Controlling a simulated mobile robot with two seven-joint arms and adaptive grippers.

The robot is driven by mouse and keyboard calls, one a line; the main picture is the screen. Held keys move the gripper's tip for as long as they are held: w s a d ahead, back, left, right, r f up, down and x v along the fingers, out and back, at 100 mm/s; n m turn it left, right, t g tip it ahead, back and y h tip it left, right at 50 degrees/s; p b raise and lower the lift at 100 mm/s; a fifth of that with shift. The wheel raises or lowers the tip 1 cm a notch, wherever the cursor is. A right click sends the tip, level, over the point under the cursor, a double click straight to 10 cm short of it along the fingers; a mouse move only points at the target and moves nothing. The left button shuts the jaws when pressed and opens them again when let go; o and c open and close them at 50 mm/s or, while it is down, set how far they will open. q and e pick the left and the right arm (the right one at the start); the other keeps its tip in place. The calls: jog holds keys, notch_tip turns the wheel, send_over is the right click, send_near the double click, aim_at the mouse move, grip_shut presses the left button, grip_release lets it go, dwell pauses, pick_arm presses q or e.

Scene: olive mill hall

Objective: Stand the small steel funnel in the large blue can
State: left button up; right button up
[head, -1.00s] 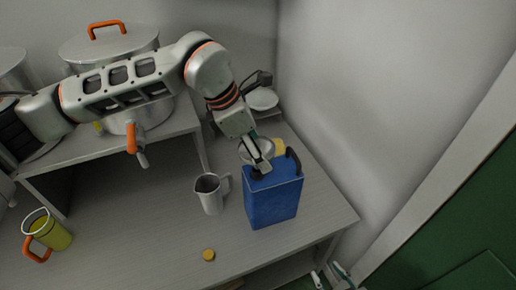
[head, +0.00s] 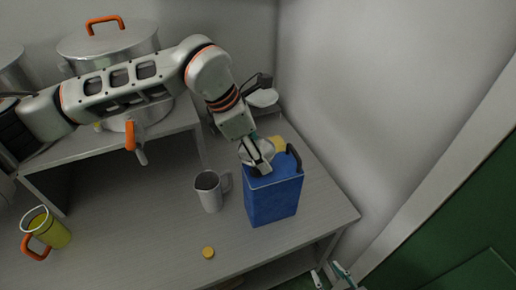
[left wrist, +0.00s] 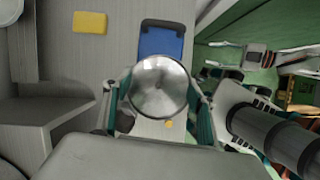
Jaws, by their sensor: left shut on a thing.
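The large blue can (head: 273,200) stands upright on the grey table, with a dark handle on top. It also shows in the left wrist view (left wrist: 161,41). My left gripper (head: 257,158) is above the can's top and is shut on the small steel funnel (head: 267,149). In the left wrist view the funnel (left wrist: 159,87) shows as a round bowl between the fingers and overlaps the can's near end. Its spout is hidden, so I cannot tell whether it is in the can's opening. My right gripper (head: 331,279) is low at the bottom edge, beyond the table, open and empty.
A steel jug (head: 208,193) stands left of the can. A yellow cap (head: 208,253) lies in front. A yellow block (head: 279,143) is behind the can. A pitcher of yellow liquid (head: 52,232) is far left; a large pot (head: 108,48) is on the raised shelf. A wall rises at right.

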pick_arm(q)
jog(key=shift+f, duration=0.65)
jog(key=o, duration=1.1)
jog(key=shift+c, duration=0.2)
jog(key=v, duration=1.2)
jog(key=shift+a, duration=0.1)
